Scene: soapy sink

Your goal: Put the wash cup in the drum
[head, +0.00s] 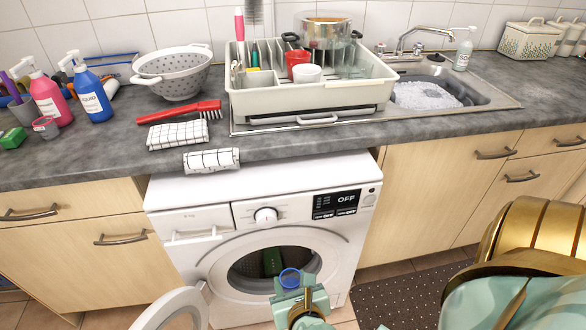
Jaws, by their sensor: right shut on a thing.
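The washing machine (200,254) stands under the counter with its round door (178,312) swung open to the left. The dark drum (247,274) shows through the opening, with something green and dark inside it. My right gripper (291,288) is in front of the lower part of the opening. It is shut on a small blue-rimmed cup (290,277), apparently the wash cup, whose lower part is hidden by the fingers. I cannot tell whether the cup is past the drum's rim. My left gripper is not in view.
A checked cloth (211,160) hangs over the counter edge above the machine, near another folded cloth (178,135) and a red brush (180,112). Spray bottles (93,98), a colander (173,75) and a dish rack (310,97) stand on the counter. A dotted mat (400,300) lies on the floor.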

